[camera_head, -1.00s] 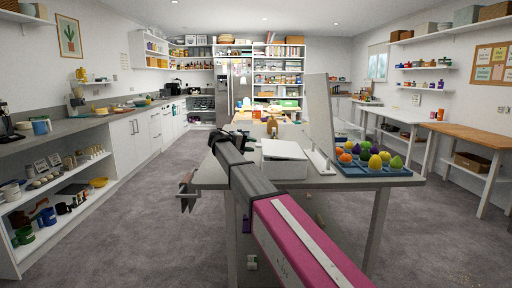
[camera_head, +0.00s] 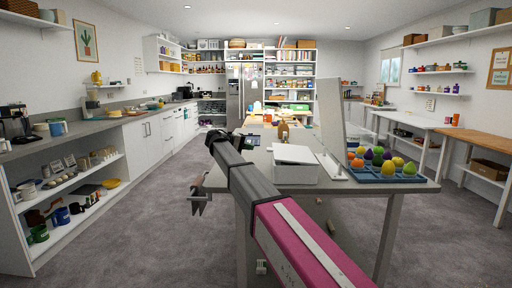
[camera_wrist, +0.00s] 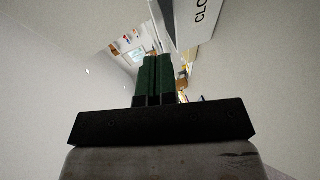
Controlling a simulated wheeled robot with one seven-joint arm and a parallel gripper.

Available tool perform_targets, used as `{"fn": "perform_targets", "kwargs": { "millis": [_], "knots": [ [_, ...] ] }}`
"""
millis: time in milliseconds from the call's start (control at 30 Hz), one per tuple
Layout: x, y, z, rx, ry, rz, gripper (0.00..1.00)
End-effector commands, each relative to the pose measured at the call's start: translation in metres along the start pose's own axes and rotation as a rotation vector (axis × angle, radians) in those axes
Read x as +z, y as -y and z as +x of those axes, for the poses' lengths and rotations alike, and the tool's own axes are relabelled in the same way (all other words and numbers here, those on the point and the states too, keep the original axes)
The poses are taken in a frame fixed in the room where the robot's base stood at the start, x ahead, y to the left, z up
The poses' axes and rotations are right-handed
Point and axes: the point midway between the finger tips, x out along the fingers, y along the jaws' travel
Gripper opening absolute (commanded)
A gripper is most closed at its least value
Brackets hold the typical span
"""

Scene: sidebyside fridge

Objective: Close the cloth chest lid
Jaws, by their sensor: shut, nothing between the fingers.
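A white box-shaped chest (camera_head: 290,177) stands on the grey table, just right of my forearm in the head view. Its pale flat lid (camera_head: 296,154) lies over the top; I cannot tell whether it is fully down. In the wrist view, a white face (camera_wrist: 196,22) with the letters "CLO" shows at the upper right, beyond my gripper. My gripper (camera_wrist: 153,60) is shut, its two green fingers side by side with nothing held. The fingers are apart from the lettered face in the picture. In the head view I cannot make out the fingertips clearly.
A tall white panel (camera_head: 331,108) stands upright on the table behind the chest's right side. A blue tray (camera_head: 398,178) with colourful rounded items sits at the table's right. The grey table (camera_head: 352,188) has a leg near my arm. Carpet lies free at left.

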Motion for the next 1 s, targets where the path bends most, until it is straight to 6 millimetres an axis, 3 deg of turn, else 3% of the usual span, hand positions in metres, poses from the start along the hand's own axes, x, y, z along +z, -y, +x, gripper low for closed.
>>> {"fn": "perform_targets", "kwargs": {
  "millis": [300, 467, 800, 1000],
  "knots": [
    [0.004, -0.043, 0.048, -0.41, 0.061, 0.147, 0.0],
    [0.006, -0.076, 0.062, -0.681, 0.083, 0.246, 0.0],
    [0.014, -0.154, 0.059, -1.152, 0.078, 0.405, 0.0],
    [0.016, -0.168, 0.055, -1.239, 0.072, 0.429, 0.0]
  ]
}}
